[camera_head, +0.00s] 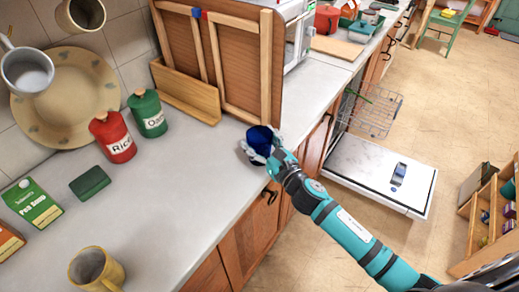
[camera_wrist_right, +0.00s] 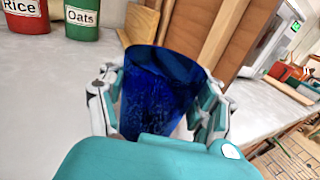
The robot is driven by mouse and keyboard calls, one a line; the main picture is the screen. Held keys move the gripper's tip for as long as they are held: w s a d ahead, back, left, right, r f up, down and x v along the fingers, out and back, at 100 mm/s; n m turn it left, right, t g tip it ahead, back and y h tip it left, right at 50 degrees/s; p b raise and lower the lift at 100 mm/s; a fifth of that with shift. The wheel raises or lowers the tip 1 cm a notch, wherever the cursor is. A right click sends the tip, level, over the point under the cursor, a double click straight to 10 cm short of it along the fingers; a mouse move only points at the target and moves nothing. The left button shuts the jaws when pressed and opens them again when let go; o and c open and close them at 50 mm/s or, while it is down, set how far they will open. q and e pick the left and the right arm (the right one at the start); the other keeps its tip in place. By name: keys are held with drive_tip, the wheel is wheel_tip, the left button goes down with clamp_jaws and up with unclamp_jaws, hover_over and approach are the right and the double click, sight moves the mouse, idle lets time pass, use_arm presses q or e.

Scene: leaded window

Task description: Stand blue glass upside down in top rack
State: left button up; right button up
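The dark blue glass (camera_head: 259,138) is at the counter's right edge, in front of the wooden rack. In the right wrist view the blue glass (camera_wrist_right: 158,92) fills the space between the fingers, its wide open rim toward the top of the picture. My right gripper (camera_head: 262,150) has its fingers on both sides of the glass; in the wrist view my right gripper (camera_wrist_right: 158,105) looks closed around it. I cannot tell whether the glass touches the counter. The dishwasher's wire rack (camera_head: 372,112) is pulled out above its open door (camera_head: 380,172). My left gripper is not in view.
A red Rice canister (camera_head: 113,138) and a green Oats canister (camera_head: 148,113) stand on the counter (camera_head: 185,185) at left. A yellow mug (camera_head: 96,270) stands at the near left. The counter middle is clear. A shelf unit (camera_head: 485,215) stands at right.

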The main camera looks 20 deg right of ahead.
drive_tip(key=c, duration=0.7)
